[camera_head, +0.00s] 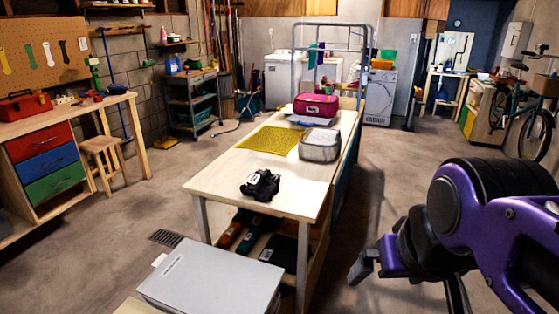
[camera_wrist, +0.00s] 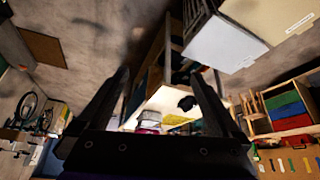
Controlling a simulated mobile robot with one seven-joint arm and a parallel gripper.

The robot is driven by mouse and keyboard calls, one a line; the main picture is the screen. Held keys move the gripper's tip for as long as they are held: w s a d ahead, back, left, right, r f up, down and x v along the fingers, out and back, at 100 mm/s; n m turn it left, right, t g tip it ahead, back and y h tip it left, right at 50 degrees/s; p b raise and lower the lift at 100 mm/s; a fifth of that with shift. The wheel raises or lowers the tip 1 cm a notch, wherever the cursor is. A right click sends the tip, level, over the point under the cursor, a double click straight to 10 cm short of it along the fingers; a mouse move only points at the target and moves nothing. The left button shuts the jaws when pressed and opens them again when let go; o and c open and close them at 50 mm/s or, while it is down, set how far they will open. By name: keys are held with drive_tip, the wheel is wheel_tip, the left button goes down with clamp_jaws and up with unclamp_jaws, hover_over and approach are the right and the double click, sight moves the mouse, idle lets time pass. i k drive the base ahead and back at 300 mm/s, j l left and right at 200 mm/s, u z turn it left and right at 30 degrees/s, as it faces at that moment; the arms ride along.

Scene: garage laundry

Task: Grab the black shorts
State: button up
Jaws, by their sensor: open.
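The black shorts (camera_head: 261,185) lie crumpled in a small heap near the front end of the long light-wood table (camera_head: 215,183), with a pale patch on them. They also show as a small dark shape in the wrist view (camera_wrist: 187,103), which is turned roughly upside down. My gripper (camera_wrist: 160,76) is open and empty; the table and shorts appear between and beyond its two black fingers. In the head view my gripper is at the lower right, off the table's right side and well apart from the shorts.
Behind the shorts are a yellow mat (camera_head: 270,139), a grey pouch (camera_head: 320,145) and a pink bag (camera_head: 316,105). A grey-lidded box (camera_head: 212,277) stands before the table. A workbench (camera_head: 60,121) with coloured drawers is left. Floor right of the table is clear.

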sight(263, 184)
drive_tip(key=i+l+z, duration=0.1)
drive_tip(key=l+z, duration=0.25)
drive_tip(key=i+l+z, duration=0.7)
drive_tip(key=i+l, duration=0.25)
drive_tip(key=i+u, duration=0.2)
drive_tip(key=u, duration=0.2)
drive_tip(key=i+u, duration=0.2)
drive_tip(key=u, duration=0.2)
drive_tip(key=i+u, duration=0.2)
drive_tip(key=u, duration=0.2)
drive_tip(key=i+u, duration=0.15)
drive_tip(key=u, duration=0.25)
drive_tip(key=i+u, duration=0.15)
drive_tip(key=u, duration=0.25)
drive_tip(key=i+u, duration=0.15)
drive_tip(key=u, duration=0.25)
